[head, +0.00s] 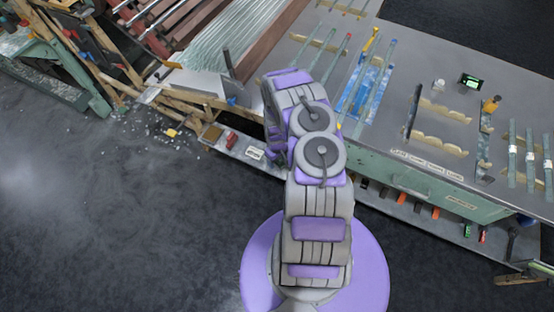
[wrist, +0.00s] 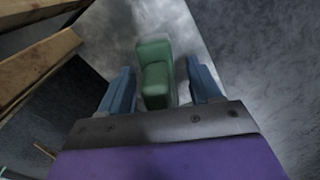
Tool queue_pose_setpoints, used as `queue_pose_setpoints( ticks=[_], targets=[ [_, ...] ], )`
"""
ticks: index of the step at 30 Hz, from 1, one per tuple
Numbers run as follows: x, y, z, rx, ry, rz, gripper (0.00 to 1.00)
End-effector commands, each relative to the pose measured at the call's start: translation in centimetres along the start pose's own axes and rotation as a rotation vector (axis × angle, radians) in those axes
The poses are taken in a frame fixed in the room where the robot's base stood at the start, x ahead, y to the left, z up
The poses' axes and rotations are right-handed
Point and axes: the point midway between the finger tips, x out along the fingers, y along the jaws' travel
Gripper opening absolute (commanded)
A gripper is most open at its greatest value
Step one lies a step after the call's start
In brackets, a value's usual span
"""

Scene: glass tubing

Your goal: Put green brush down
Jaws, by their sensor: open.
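The green brush (wrist: 155,76) shows in the wrist view as a green block between the two blue fingers of my gripper (wrist: 165,85). The fingers are open, with a visible gap on each side of the brush. A grey surface lies behind the brush; I cannot tell whether the brush rests on it. In the head view my purple and grey arm reaches to the left end of the workbench (head: 400,125), and the arm hides the gripper and the brush there.
Wooden beams (wrist: 38,58) stand close at the left in the wrist view. The head view shows a wooden rack (head: 205,98) left of my arm, with broken glass on the floor. Glass tubes and wooden holders (head: 440,140) occupy the bench top. The floor at the lower left is clear.

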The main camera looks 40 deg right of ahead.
Motion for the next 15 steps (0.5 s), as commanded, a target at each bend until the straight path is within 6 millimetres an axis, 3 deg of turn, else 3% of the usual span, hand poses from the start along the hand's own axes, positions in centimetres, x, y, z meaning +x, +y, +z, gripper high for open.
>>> queue_pose_setpoints(
  ticks=[8, 15],
  targets=[
    [-1.5, 0.0, 0.0, -0.001, 0.000, 0.001, 0.64],
    [-6.5, 0.0, -0.2, -0.001, 0.002, 0.002, 0.64]
  ],
)
